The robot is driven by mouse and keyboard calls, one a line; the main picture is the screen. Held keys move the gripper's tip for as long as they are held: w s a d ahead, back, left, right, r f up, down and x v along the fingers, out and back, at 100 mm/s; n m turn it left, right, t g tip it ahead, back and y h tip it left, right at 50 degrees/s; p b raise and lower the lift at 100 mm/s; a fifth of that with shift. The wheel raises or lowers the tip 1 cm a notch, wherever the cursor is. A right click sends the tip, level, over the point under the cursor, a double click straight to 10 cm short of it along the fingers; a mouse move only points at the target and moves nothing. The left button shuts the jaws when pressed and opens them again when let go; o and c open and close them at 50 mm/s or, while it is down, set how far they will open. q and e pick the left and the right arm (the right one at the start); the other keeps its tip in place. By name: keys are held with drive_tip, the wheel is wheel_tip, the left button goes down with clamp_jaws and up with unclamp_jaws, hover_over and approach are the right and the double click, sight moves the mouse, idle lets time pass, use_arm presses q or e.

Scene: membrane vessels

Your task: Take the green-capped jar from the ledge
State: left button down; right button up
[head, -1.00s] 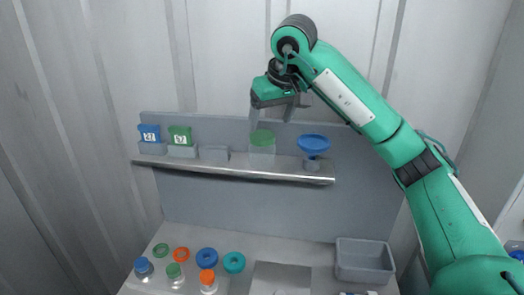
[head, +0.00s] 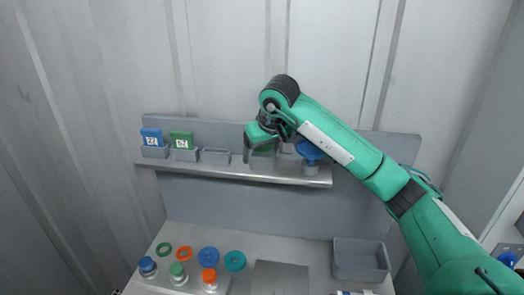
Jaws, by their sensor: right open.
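The green-capped jar (head: 263,164) stands on the grey ledge (head: 225,170), left of the blue funnel-like piece. Its body is clear and pale, and its cap is largely hidden behind my right gripper. My right gripper (head: 261,150) is open and lowered over the jar's top, with its fingers around the cap's height. I cannot tell whether the fingers touch the jar. My left gripper is not in view.
The blue funnel-like piece (head: 308,152) stands close right of the jar, partly behind my arm. Below are small capped bottles (head: 178,273), coloured rings (head: 209,257) and a grey bin (head: 360,260).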

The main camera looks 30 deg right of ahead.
drive_tip(key=shift+w+f, duration=0.15)
drive_tip(key=shift+f, duration=0.2)
drive_tip(key=c, duration=0.7)
drive_tip(key=shift+r, duration=0.15)
drive_tip(key=shift+c, duration=0.2)
